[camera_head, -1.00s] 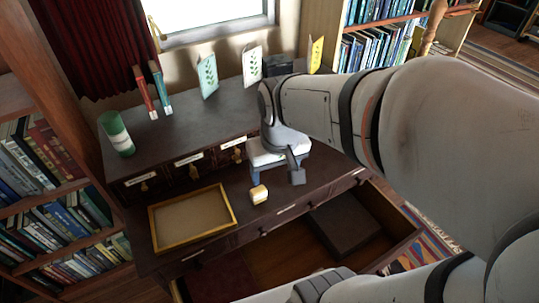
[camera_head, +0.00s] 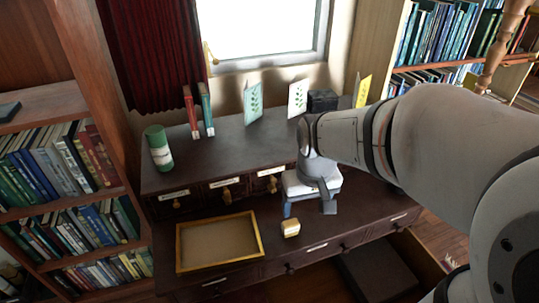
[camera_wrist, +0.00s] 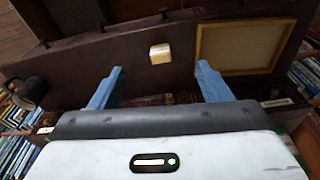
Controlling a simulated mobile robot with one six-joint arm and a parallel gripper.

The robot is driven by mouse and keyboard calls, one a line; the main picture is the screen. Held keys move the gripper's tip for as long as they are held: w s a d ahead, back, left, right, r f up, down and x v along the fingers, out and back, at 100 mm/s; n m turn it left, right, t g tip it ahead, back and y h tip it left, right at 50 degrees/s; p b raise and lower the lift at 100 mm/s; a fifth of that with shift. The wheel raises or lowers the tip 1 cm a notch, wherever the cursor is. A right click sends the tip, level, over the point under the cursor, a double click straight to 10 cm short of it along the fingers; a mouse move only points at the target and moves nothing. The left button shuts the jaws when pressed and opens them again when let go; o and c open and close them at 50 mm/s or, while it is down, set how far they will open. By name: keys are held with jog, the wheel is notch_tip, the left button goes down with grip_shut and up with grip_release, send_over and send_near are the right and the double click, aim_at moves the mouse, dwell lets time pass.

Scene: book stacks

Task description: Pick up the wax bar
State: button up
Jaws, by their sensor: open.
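The wax bar, a small cream block with a tan-yellow side (camera_head: 290,228), lies on the dark desk's front ledge, right of a shallow wooden tray (camera_head: 178,250). In the wrist view the bar (camera_wrist: 160,53) shows beyond and between my two blue fingers, with clear desk around it. My gripper (camera_head: 308,209) is open and empty, pointing down just behind and to the right of the bar, not touching it. Its fingers stand wide apart in the wrist view (camera_wrist: 160,68).
A green cylinder (camera_head: 158,149), red and teal books (camera_head: 205,108), and plant cards (camera_head: 253,103) stand on the upper desk. Small drawers (camera_head: 222,189) line its front. A lower drawer with a dark box (camera_head: 378,275) is pulled open below. Bookshelves flank the desk.

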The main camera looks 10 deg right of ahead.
jog(key=n+g+b, duration=0.1)
jog(key=g+b, duration=0.1)
jog(key=b, duration=0.3)
send_over(291, 222)
jog(key=f, duration=1.5)
jog(key=shift+s+f, duration=0.1)
jog(key=shift+s, duration=0.1)
notch_tip(291, 222, down, 8)
jog(key=shift+w+f, duration=0.1)
jog(key=shift+w, duration=0.05)
jog(key=shift+c, duration=0.3)
jog(key=c, duration=1.1)
